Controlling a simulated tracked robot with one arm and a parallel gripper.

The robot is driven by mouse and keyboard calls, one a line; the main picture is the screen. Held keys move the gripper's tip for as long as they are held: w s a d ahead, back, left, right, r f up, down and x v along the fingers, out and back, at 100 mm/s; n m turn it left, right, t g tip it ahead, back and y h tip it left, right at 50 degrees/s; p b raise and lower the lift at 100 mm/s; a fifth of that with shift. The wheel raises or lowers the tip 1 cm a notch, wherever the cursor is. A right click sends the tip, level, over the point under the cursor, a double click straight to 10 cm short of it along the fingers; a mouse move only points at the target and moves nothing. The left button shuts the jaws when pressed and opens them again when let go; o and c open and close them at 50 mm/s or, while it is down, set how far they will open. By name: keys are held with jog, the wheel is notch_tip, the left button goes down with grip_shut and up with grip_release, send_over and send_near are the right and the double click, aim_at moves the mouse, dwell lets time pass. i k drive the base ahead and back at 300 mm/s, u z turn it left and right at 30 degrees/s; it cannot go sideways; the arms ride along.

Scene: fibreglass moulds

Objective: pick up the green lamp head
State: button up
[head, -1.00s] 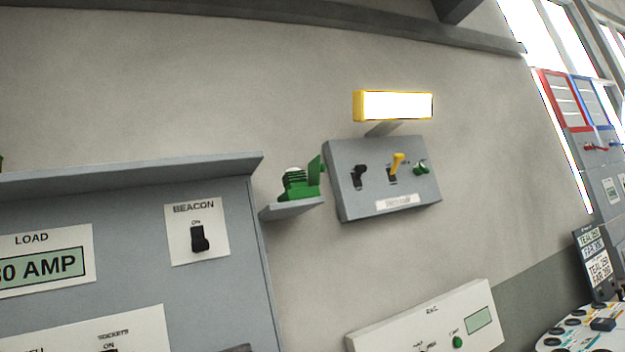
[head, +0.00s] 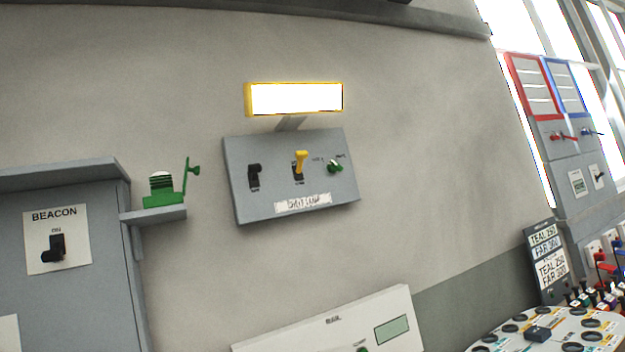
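A green lamp head (head: 161,190) with a pale ribbed middle sits on a small grey shelf (head: 160,215) at the left. A green upright plate with a knob (head: 190,174) stands at its right side. The shelf sticks out from the right side of a grey cabinet. My gripper is not in view.
The grey cabinet (head: 60,180) with a BEACON switch (head: 54,247) is left of the shelf. A grey switch box (head: 290,190) with a lit yellow-framed lamp (head: 295,98) is on the wall to its right. A white panel (head: 335,325) is below. Bare wall lies between.

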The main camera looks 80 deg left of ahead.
aim_at(161, 182)
jog(key=i, duration=1.9)
jog(key=u, duration=2.15)
jog(key=i, duration=0.1)
jog(key=u, duration=1.8)
jog(key=i, duration=1)
jog(key=z, duration=0.15)
